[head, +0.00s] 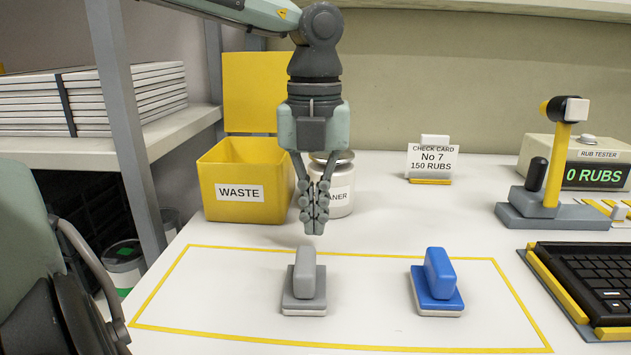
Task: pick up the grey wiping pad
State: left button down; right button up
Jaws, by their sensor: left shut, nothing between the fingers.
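The grey wiping pad (304,286) lies on the white table inside a yellow outlined area, left of its middle. It has a flat base and an upright grey grip block. My left gripper (315,231) hangs above and slightly behind the pad, pointing down. Its fingers are shut together with nothing held, and a gap shows between fingertips and pad. A blue pad (437,284) of the same shape lies to the right within the same outline. My right gripper is not in view.
A yellow waste box (245,190) and a white cleaner jar (339,190), partly hidden by my gripper, stand behind. A check card (432,160), a rub tester (595,172) and a black keyboard (590,280) are further right. A shelf post (128,125) rises at left. Table between the pads is clear.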

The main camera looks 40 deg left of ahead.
aim_at(306, 278)
pick_arm(q)
jog(key=shift+s+d+f, duration=0.1)
jog(key=shift+f, duration=0.75)
jog(key=shift+s+d+r+p, duration=0.2)
jog(key=shift+s+d+p, duration=0.1)
jog(key=shift+s+d, duration=0.75)
jog(key=shift+s, duration=0.15)
jog(key=shift+s+d, duration=0.15)
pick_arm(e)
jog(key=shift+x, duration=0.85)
pick_arm(q)
jog(key=shift+f, duration=0.1)
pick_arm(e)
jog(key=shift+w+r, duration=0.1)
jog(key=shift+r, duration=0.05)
